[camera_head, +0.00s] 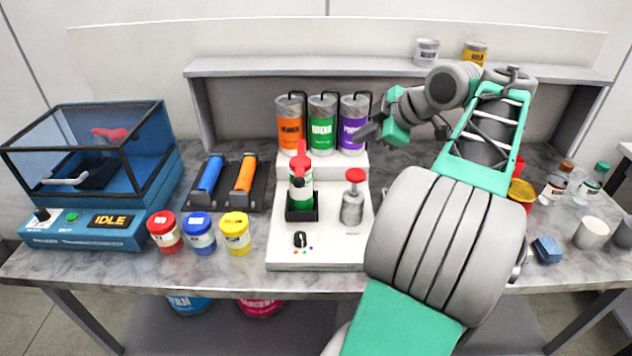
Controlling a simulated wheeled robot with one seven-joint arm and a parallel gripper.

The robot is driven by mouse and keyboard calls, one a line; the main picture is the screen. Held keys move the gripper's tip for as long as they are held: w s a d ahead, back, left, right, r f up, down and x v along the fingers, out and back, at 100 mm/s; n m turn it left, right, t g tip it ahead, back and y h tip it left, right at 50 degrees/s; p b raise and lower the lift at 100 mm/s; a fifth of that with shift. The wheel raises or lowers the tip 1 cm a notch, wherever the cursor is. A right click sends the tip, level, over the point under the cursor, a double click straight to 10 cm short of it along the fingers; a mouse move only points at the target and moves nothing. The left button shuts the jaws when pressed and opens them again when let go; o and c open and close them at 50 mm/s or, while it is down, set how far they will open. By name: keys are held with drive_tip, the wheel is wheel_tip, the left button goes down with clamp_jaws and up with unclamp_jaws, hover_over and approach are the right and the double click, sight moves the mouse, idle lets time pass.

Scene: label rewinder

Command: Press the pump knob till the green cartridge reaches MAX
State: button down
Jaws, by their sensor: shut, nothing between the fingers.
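The white pump station (318,255) stands at the middle of the bench. Its red-topped pump knob (355,176) sits on a grey cylinder at the right of the station. A cartridge with a green and white body and red top (301,182) stands upright in a black holder on the station's left. Its fill level and any MAX mark are too small to read. Orange, green (322,127) and purple canisters stand behind. My gripper (366,132) is shut and empty, in front of the purple canister in the picture and above and apart from the knob.
A black selector dial (300,240) is at the station's front. Red, blue and yellow jars (235,234) stand left of it. A blue clear-lidded machine (95,180) reading IDLE is at far left. My arm hides much of the bench's right side, where bottles and a blue sponge (547,250) show.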

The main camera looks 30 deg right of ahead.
sight(358, 174)
wheel_tip(358, 174, up, 2)
drive_tip(key=shift+r, duration=0.1)
wheel_tip(358, 174, down, 9)
drive_tip(key=b, duration=0.7)
drive_tip(key=shift+r, duration=0.1)
idle(1.7)
drive_tip(key=shift+f+b, duration=0.45)
drive_tip(key=shift+b, duration=0.2)
drive_tip(key=shift+f+b, duration=1.5)
drive_tip(key=shift+f, duration=0.1)
idle(0.9)
drive_tip(key=shift+r, duration=0.1)
drive_tip(key=shift+r+p, duration=1.75)
drive_tip(key=shift+r, duration=0.2)
